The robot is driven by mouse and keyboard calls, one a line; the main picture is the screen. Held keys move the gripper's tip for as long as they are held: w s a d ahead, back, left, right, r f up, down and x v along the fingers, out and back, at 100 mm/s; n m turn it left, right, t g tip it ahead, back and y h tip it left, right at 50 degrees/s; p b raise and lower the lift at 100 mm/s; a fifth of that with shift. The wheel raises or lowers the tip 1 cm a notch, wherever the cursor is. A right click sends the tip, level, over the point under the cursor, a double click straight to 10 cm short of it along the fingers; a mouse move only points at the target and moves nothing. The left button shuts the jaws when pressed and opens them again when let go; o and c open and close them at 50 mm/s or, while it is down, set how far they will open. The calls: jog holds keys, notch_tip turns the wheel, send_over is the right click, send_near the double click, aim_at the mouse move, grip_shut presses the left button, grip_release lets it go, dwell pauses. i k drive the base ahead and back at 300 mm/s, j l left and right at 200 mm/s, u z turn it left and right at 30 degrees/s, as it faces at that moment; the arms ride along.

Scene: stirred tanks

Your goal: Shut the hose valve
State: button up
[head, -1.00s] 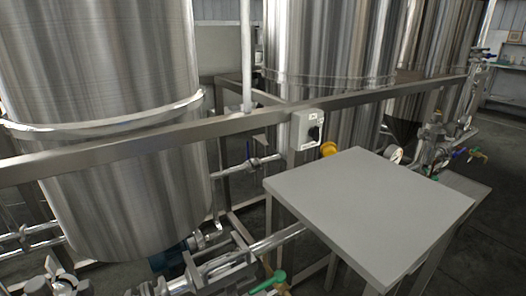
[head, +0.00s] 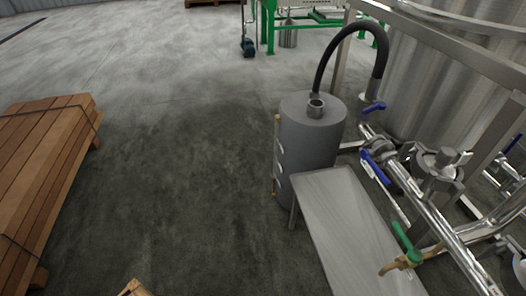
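A black hose (head: 345,38) rises near the grey drum (head: 310,135) and arches over to the right. Its right end comes down at a valve with a blue lever (head: 373,107) by the steel pipework. A second blue lever (head: 375,167) sits just below it on the pipe, slanting down to the right. A valve with a green lever (head: 405,241) and a brass spout (head: 395,267) is lower right. I cannot tell from here whether the valve at the hose is open or shut. My gripper is not in view.
A low steel table (head: 345,225) stands in front of the pipes, beside the drum. A steel tank (head: 440,75) rises behind them. Stacked timber (head: 45,150) lies at the left. The concrete floor (head: 180,160) between is clear.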

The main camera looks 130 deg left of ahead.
aim_at(377, 169)
jog(key=u, duration=3.05)
jog(key=i+j+z, duration=0.45)
jog(key=i+j, duration=0.2)
jog(key=k+l+u, duration=0.15)
jog(key=k+u, duration=0.25)
jog(key=k, duration=0.15)
jog(key=k+u, duration=0.35)
jog(key=k, duration=0.2)
